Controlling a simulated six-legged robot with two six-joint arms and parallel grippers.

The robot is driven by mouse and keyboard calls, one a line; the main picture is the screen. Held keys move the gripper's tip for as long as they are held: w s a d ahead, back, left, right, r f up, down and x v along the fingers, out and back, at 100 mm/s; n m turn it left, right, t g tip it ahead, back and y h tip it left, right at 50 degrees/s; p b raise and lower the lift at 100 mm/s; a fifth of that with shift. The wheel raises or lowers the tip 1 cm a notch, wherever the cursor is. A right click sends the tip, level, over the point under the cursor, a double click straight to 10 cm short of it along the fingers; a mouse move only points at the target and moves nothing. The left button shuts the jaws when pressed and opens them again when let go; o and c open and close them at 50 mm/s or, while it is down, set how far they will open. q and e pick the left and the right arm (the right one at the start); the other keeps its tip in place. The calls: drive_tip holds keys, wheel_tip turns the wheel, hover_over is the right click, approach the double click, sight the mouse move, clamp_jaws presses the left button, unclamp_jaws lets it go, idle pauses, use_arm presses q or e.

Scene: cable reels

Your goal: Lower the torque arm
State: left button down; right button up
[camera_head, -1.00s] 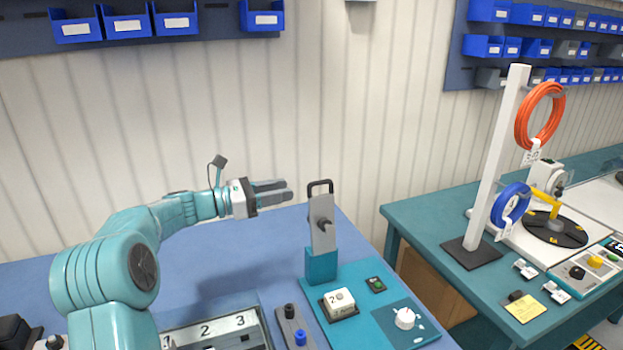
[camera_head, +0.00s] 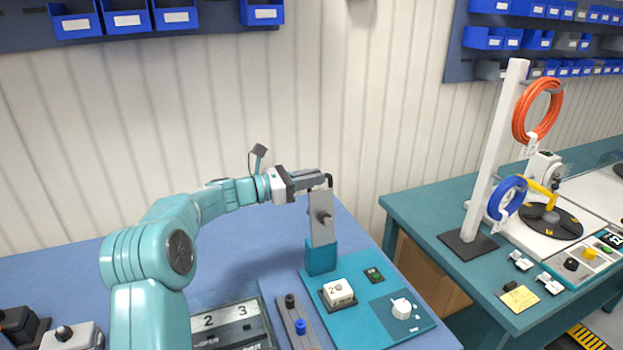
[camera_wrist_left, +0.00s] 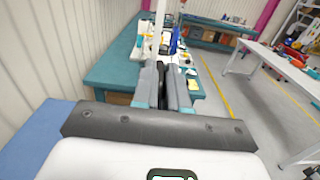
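The torque arm (camera_head: 321,215) is a grey plate with a stub on its face. It stands upright on a teal block (camera_head: 320,257) on the blue bench. Its black handle (camera_head: 329,181) is at the top, partly covered by my fingers. My left gripper (camera_head: 322,176) reaches in from the left at handle height. In the left wrist view its two grey fingers (camera_wrist_left: 165,84) lie close together with a dark part between them, and they look shut on the handle. My right gripper is not in view.
A teal panel (camera_head: 352,318) with a white block (camera_head: 338,292) and a white knob (camera_head: 402,308) lies in front of the torque arm. A numbered tray (camera_head: 230,325) is near my arm. A white post (camera_head: 494,150) with cable coils stands on the right bench.

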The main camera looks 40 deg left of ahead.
use_arm(q)
drive_tip(key=shift+f, duration=0.1)
drive_tip(key=s+d+f+m+b, duration=0.1)
drive_tip(key=s+d+m+b, duration=0.4)
drive_tip(key=d+b, duration=0.5)
drive_tip(key=shift+s+d+f+m+b, duration=0.3)
drive_tip(key=shift+m+b, duration=0.7)
drive_tip(key=shift+b, duration=2.6)
drive_tip(key=shift+w, duration=0.1)
